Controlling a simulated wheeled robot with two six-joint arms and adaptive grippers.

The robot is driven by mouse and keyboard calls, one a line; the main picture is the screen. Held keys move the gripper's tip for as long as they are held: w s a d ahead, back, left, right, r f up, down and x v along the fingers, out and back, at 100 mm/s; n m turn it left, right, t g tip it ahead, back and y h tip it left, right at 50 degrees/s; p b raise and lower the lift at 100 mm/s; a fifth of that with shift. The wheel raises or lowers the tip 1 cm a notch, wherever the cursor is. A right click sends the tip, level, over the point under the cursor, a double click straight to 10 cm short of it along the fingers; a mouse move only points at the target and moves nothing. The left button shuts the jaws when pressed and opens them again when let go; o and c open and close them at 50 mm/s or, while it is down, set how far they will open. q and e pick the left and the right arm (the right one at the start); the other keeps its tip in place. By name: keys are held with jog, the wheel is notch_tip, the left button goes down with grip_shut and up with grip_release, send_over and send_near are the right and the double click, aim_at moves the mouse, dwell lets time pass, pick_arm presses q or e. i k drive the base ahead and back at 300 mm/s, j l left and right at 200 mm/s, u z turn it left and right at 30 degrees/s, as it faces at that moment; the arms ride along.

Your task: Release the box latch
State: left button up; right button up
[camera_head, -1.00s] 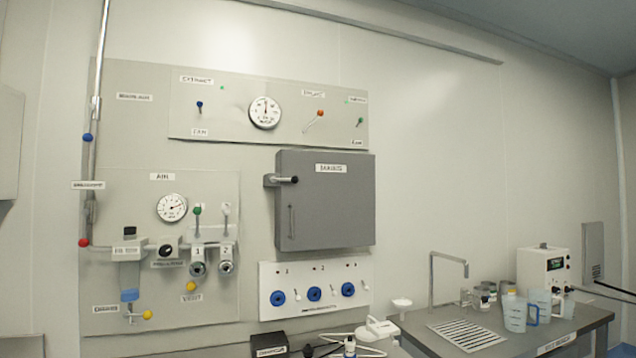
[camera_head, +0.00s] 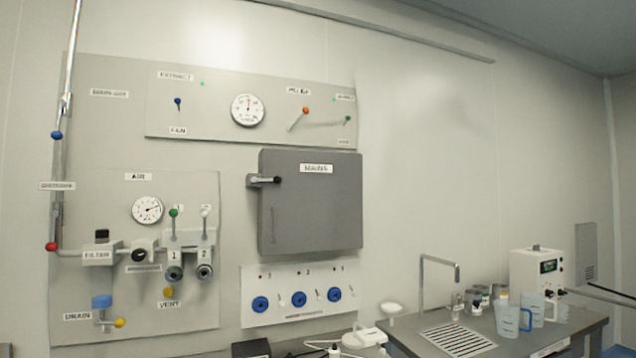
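The grey box (camera_head: 312,208) labelled MAINS is mounted on the wall near the middle of the view, with its door closed. Its latch (camera_head: 264,180), a short lever with a dark knob, sits at the upper left edge of the box and points right, across the edge of the door. A slim vertical handle (camera_head: 273,220) runs down the left side of the door. Neither of my grippers shows in the view.
A panel with several blue knobs (camera_head: 299,299) hangs below the box. An air panel (camera_head: 190,325) with a gauge and valves is at left. A bench (camera_head: 405,332) at right holds a tap, jugs and an instrument. The wall right of the box is bare.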

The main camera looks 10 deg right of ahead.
aim_at(277, 179)
jog(key=i+l+u, duration=0.1)
jog(key=i, duration=0.45)
jog(key=i+l+u, duration=0.1)
jog(key=i, duration=0.4)
jog(key=i+l+u, duration=0.1)
jog(key=i+l, duration=0.2)
jog(key=i, duration=0.2)
